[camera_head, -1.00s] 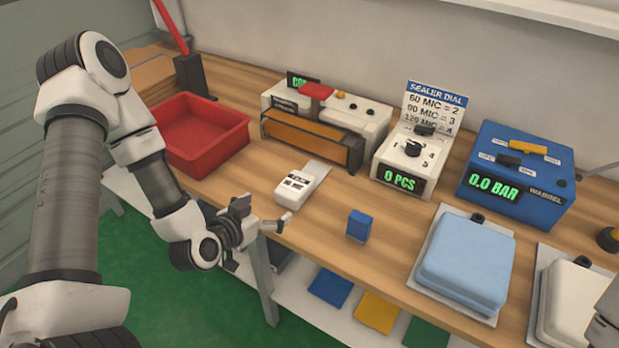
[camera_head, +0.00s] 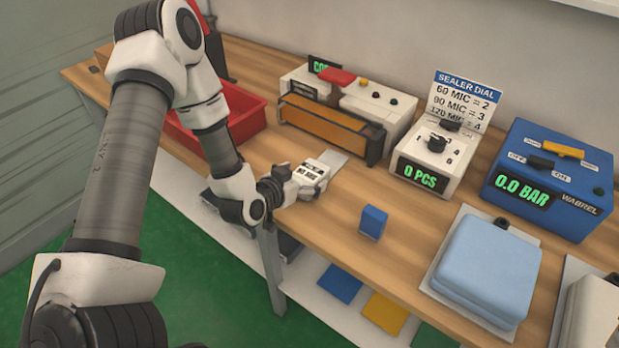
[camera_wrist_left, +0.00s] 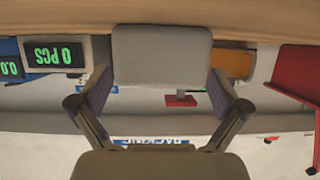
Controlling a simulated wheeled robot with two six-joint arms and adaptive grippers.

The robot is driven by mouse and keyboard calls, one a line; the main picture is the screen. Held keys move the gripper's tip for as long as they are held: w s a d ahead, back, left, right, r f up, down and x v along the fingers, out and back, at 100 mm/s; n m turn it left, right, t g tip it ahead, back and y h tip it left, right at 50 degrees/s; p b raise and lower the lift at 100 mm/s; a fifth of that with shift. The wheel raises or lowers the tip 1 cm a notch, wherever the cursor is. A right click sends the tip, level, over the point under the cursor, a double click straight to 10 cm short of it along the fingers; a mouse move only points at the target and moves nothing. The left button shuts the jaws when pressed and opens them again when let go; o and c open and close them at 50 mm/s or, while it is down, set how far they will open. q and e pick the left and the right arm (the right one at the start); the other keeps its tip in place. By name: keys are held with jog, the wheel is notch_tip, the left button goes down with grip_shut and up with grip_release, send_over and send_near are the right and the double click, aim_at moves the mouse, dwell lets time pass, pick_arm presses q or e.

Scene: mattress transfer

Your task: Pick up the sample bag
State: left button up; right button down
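In the left wrist view a pale block (camera_wrist_left: 162,58), apparently the packet, fills the gap between the spread fingers of my left gripper (camera_wrist_left: 160,82). The fingertips are close to its two sides; I cannot tell whether they touch. My right gripper is out of view.
A red bin (camera_head: 245,118) stands behind my left arm. A sealer (camera_head: 345,105), a dial unit (camera_head: 430,160) and a blue pump box (camera_head: 550,180) line the back. A small blue block (camera_head: 373,222) and a light blue cushion-like pack (camera_head: 485,265) are to the right.

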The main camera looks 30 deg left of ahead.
pick_arm(q)
jog(key=c, duration=1.1)
jog(key=shift+o, duration=0.2)
